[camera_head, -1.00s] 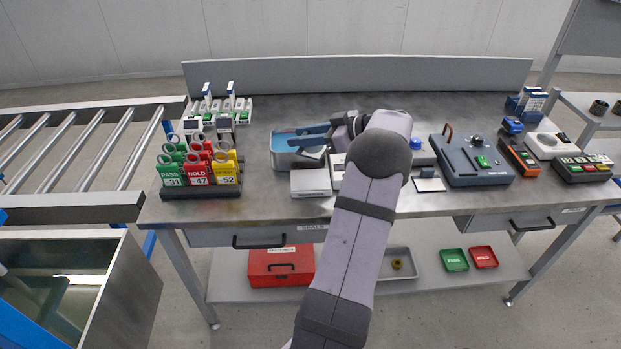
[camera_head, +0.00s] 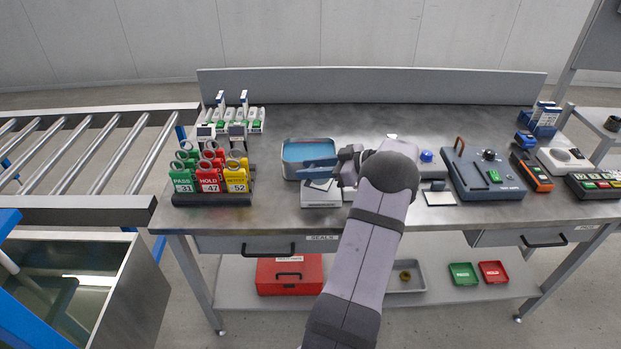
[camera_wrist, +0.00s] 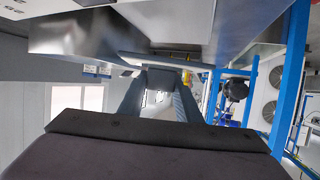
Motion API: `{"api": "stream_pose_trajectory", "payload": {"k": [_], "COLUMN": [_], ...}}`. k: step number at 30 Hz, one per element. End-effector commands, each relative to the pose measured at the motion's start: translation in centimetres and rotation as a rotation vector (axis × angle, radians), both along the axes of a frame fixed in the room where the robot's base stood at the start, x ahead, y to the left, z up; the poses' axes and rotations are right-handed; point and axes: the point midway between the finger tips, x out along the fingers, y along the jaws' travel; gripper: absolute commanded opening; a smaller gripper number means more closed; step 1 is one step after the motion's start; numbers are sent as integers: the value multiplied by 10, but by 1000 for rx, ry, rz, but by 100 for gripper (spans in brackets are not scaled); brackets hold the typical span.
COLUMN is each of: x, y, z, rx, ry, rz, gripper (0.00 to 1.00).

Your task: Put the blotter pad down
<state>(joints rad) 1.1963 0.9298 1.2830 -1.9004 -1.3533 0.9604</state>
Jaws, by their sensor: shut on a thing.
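My gripper (camera_head: 318,173) is shut on a small pale pad, the blotter pad (camera_head: 322,184), which shows below the blue-grey fingers in the head view. The pad is over a white, box-like block (camera_head: 321,199) on the bench, in front of the blue-lined tray (camera_head: 291,153). I cannot tell whether the pad touches the block. In the wrist view a grey block-shaped thing (camera_wrist: 162,78) shows between the two long fingers; its face is in shade. My wrist and arm hide the bench just to the right.
A rack of green, red and yellow tags (camera_head: 211,199) stands at the left. A flat white pad with a dark border (camera_head: 440,198) lies right of my arm, near a dark blue test station (camera_head: 483,178). The bench behind the blue-lined tray is clear.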

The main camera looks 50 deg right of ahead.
Motion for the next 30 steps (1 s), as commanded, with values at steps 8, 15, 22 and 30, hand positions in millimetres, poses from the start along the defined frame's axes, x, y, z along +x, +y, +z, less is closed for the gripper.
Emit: {"api": "stream_pose_trajectory", "payload": {"k": [8, 15, 22, 30], "x": [0, 0, 0, 0], "y": [0, 0, 0, 0], "z": [-28, -37, -39, -40], "rx": [3, 0, 1, 0], "ry": [2, 0, 0, 1], "rz": [-1, 0, 0, 0], "gripper": [9, 9, 9, 38]}}
